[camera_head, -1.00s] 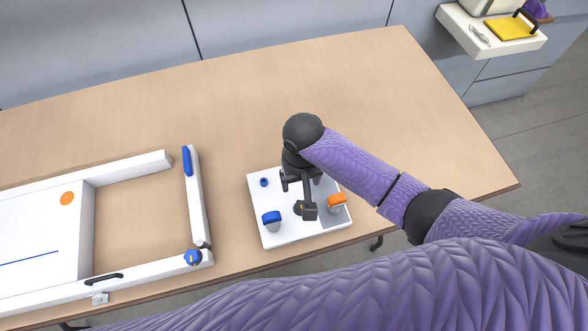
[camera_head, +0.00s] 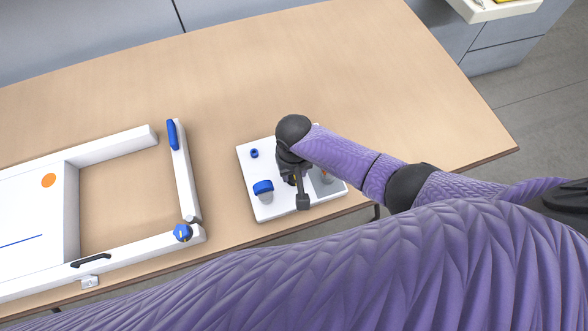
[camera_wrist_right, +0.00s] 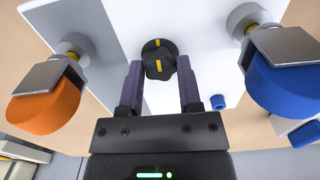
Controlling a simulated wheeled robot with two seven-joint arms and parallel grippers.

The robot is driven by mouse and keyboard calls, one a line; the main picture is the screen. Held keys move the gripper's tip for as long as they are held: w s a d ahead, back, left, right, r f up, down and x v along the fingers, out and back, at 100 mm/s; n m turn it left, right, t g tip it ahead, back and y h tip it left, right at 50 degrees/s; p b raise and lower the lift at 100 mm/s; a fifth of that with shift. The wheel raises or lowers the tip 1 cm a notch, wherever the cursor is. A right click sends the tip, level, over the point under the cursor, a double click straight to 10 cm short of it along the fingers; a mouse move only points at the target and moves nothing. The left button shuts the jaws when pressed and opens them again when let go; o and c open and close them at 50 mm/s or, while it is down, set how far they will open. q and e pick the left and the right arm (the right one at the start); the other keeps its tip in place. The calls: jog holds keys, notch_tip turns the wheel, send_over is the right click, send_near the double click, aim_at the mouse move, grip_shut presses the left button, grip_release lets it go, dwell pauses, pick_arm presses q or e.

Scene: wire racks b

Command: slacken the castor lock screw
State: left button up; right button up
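The white board (camera_head: 262,208) stands near the table's front edge. A black lobed knob with yellow marks (camera_wrist_right: 159,62) stands on it in the right wrist view; I take it for the castor lock screw. My right gripper (camera_wrist_right: 161,68) points down at the board, with one finger on each side of the knob. I cannot tell whether the fingers press on it. In the head view (camera_head: 294,180) the wrist hides the knob. A blue-capped part (camera_head: 263,188) and an orange-capped part (camera_wrist_right: 45,105) flank the gripper. My left gripper is out of view.
A small blue peg (camera_head: 254,153) stands on the board's far left. A white frame (camera_head: 110,147) with blue fittings and a black handle (camera_head: 91,261) lies to the left, apart from the board. The tabletop (camera_head: 330,65) behind is clear.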

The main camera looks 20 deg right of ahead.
jog(key=c, duration=0.5)
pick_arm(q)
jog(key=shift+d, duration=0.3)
pick_arm(e)
grip_shut()
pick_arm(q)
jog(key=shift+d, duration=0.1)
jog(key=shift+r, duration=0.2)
pick_arm(e)
jog(key=shift+n, duration=0.4)
jog(key=n+p, duration=0.1)
jog(key=n, duration=0.1)
jog(key=shift+r+n, duration=0.1)
jog(key=shift+n, duration=0.3)
jog(key=n+p, duration=0.1)
jog(key=n, duration=0.2)
jog(key=shift+n, duration=0.4)
jog(key=n, duration=0.4)
jog(key=shift+p, duration=0.35)
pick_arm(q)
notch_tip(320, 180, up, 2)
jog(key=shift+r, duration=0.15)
pick_arm(e)
jog(key=n, duration=0.5)
